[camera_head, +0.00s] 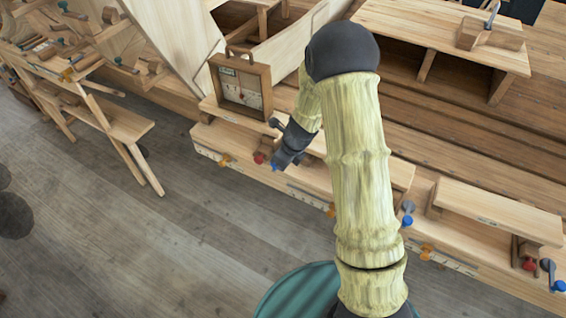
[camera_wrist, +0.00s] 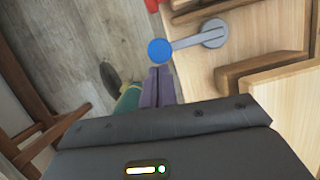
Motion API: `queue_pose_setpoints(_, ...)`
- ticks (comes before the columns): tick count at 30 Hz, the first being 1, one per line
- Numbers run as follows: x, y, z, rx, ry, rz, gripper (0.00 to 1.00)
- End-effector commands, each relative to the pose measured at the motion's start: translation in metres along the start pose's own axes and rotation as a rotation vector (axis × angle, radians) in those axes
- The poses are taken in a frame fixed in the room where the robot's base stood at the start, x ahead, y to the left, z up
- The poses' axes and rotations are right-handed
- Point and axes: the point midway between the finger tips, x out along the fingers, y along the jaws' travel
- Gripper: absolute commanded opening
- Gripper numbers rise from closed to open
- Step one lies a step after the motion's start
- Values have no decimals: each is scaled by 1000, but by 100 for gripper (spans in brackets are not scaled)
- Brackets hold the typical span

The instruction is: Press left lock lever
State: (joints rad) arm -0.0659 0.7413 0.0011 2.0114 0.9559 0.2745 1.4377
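A grey lock lever (camera_wrist: 190,43) with a round blue knob (camera_wrist: 160,51) shows in the wrist view, mounted on the light wooden bench edge with its knob end sticking out over the floor. In the head view the blue knob (camera_head: 276,167) of the left lever shows at the tip of my gripper (camera_head: 284,160), which hides most of that lever. My gripper's two purple-grey fingers (camera_wrist: 157,80) are together with nothing between them. Their tips point at the blue knob and look just short of it; I cannot tell whether they touch.
A red knob (camera_head: 259,157) is just left of my gripper. A wooden framed gauge (camera_head: 241,87) stands on the bench above it. Other blue-knobbed levers (camera_head: 407,219) (camera_head: 548,268) sit farther right along the bench. Open wooden floor (camera_head: 170,235) lies in front.

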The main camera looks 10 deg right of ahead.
Motion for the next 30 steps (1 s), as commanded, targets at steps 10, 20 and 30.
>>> queue_pose_setpoints(10,-11,0,3,-3,-3,1,0)
queue_pose_setpoints(20,-56,-1,5,-1,-2,1,0)
queue_pose_setpoints(30,-95,-2,5,0,-1,1,0)
